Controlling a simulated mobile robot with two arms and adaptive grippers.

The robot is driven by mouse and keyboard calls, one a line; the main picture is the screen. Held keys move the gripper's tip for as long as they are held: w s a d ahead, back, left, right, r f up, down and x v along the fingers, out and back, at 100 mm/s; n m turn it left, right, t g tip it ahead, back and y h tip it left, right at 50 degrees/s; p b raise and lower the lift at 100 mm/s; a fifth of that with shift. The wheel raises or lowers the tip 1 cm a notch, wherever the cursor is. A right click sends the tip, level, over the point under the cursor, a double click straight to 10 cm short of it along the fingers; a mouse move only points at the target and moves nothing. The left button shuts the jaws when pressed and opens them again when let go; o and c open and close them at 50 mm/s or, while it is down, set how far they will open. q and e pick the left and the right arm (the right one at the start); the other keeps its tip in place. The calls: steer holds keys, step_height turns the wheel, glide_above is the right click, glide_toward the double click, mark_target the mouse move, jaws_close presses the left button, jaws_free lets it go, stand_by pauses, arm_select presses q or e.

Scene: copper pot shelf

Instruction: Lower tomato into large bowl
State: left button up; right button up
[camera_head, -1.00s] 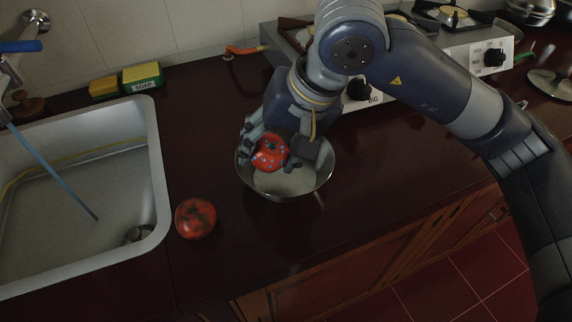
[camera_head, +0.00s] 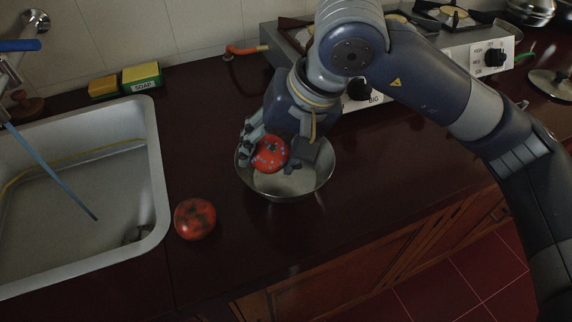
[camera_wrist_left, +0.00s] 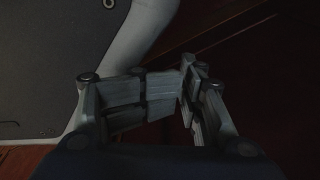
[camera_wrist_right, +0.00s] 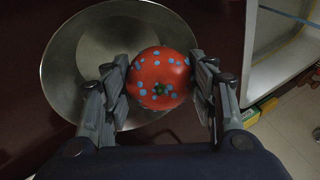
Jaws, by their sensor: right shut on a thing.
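A red tomato with blue spots (camera_head: 270,155) is held between the fingers of my right gripper (camera_head: 278,158), over the left part of the large metal bowl (camera_head: 318,180). In the right wrist view the tomato (camera_wrist_right: 158,78) sits between both fingers (camera_wrist_right: 165,88) and overlaps the bowl (camera_wrist_right: 65,70). I cannot tell whether it touches the bowl's inside. A second red tomato with dark patches (camera_head: 195,219) lies on the counter, left of the bowl. My left gripper (camera_wrist_left: 182,88) shows only in its wrist view, its fingers together with nothing seen between them.
A sink (camera_head: 158,170) is at the left, with a yellow soap box (camera_head: 142,76) and a sponge (camera_head: 103,86) behind it. A stove (camera_head: 455,52) stands behind the bowl to the right. The counter in front of the bowl is clear.

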arm_select(q)
steer(key=shift+w+r, duration=0.1)
steer(key=shift+w, duration=0.15)
steer(key=shift+w+r+b, duration=0.25)
steer(key=shift+r+b, duration=0.15)
steer(key=shift+b, duration=0.05)
arm_select(e)
steer(key=shift+f, duration=0.4)
stand_by(0.9)
arm_select(q)
steer(key=shift+w+d+r+g+b, duration=0.1)
steer(key=shift+d+r+g+b, duration=0.05)
steer(key=shift+r+b, duration=0.2)
steer(key=shift+d+r+g+b, duration=0.1)
steer(key=shift+r+g+b, duration=0.1)
steer(key=shift+r, duration=0.2)
arm_select(e)
steer(key=shift+f, duration=0.5)
stand_by(1.5)
steer(key=o, duration=1.2)
